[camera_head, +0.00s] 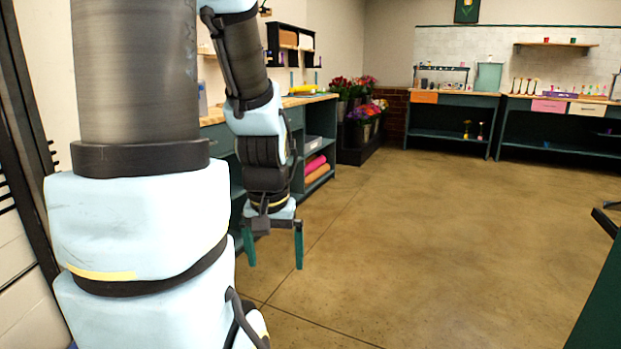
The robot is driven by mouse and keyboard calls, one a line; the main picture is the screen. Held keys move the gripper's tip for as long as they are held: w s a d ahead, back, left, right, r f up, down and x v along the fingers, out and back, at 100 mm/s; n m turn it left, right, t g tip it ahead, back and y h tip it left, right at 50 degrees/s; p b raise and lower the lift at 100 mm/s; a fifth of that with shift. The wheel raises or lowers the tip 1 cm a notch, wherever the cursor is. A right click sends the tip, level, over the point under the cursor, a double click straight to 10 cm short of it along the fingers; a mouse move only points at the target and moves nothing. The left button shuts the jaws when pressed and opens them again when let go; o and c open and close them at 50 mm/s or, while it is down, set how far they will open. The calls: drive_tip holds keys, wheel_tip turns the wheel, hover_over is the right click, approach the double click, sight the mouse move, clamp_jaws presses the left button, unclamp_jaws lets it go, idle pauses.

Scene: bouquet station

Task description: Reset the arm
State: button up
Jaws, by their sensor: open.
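My gripper (274,246) hangs at the end of my arm, pointing down, left of the picture's middle. Its two green fingers are spread apart with nothing between them, and the floor shows in the gap. It is in front of a dark green workbench with a wooden top (322,99). The large light blue and grey links on the left are my own arm, and they hide part of that bench and the wall.
Flower buckets (362,120) stand past the bench. Tables with an orange drawer (424,97) and a pink drawer (549,107) line the back wall. A dark green edge (605,300) shows at lower right.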

wheel_tip(320, 180, up, 15)
drive_tip(key=p, duration=1.3)
drive_tip(key=shift+r, duration=0.2)
